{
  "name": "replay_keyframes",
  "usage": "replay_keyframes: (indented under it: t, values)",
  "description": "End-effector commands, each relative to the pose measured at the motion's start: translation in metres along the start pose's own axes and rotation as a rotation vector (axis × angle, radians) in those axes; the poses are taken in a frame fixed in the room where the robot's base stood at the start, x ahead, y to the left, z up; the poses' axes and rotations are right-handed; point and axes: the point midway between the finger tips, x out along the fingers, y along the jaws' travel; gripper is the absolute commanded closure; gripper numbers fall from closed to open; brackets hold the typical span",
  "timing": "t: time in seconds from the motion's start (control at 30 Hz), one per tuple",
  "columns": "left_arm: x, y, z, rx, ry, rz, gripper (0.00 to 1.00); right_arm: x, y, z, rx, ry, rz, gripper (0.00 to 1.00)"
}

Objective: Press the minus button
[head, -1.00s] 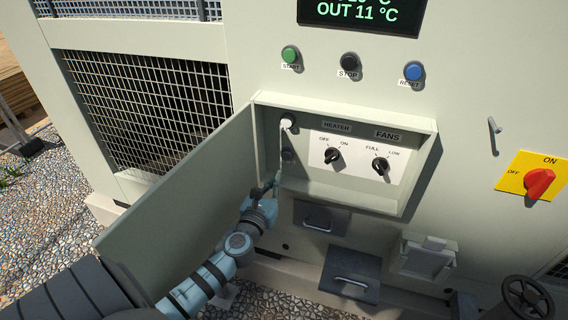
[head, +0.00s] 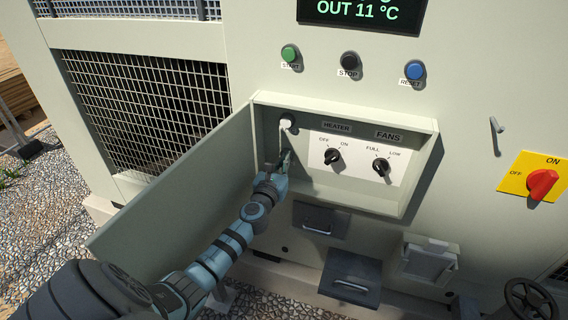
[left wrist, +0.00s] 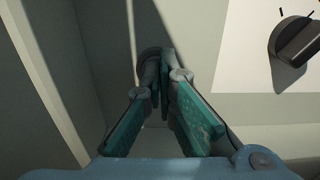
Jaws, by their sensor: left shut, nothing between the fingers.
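No minus sign is readable in these views. A round dark button (head: 287,117) with a white part sits at the upper left inside the open recessed box. My left gripper (head: 286,158) is inside the box at its left end, below that button, where a second round dark knob stood in view earlier. In the left wrist view the shut, empty fingertips (left wrist: 163,72) are in front of a dark round thing (left wrist: 152,53), mostly hidden behind them. I cannot tell whether they touch it. My right gripper is out of view.
The box door (head: 180,185) stands open on the left beside my arm. The heater switch (head: 332,156) and fans switch (head: 381,167) are to the right. Green start (head: 289,54), black stop (head: 349,60) and blue reset (head: 415,70) buttons are above. A red rotary switch (head: 541,184) is far right.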

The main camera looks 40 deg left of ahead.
Motion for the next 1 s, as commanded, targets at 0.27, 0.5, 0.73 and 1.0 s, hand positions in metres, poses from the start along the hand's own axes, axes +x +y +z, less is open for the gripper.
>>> replay_keyframes:
  t: [0.27, 0.5, 0.73, 1.0]
  values:
    - [0.004, -0.002, 0.002, -0.001, -0.004, -0.004, 1.00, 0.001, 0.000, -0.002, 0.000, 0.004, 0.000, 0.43]
    - [-0.005, -0.004, 0.004, -0.002, -0.004, -0.006, 1.00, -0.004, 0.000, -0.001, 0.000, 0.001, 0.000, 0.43]
    - [-0.043, -0.011, 0.005, 0.000, -0.003, -0.016, 1.00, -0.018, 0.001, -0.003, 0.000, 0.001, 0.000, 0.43]
    - [-0.105, -0.013, 0.003, 0.000, -0.003, -0.018, 1.00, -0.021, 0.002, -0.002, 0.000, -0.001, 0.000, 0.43]
